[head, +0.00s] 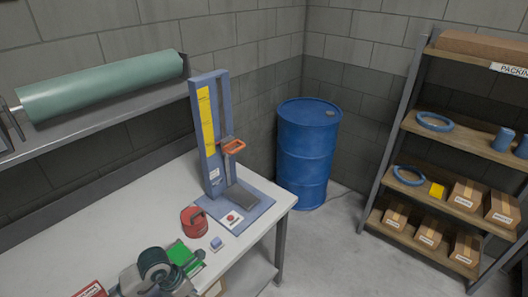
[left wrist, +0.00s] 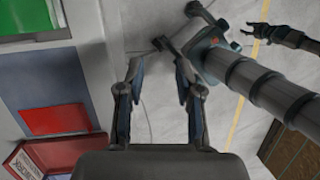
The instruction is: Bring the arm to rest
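My left arm (head: 158,272) comes in at the bottom left of the head view, low over the front of the white workbench (head: 130,205). In the left wrist view my left gripper (left wrist: 160,68) has its two fingers apart, with only floor and my own base showing between them. It holds nothing. My right gripper (left wrist: 262,32) shows at the top right of the left wrist view, over the floor, with its fingers apart and nothing between them. It is out of the head view.
A blue upright stand (head: 208,135) with an orange handle (head: 233,146) is on the bench. A red round object (head: 194,221) and green panel (head: 183,254) lie near my left arm. A blue drum (head: 308,155) and stocked shelves (head: 395,160) stand beyond. Floor between is clear.

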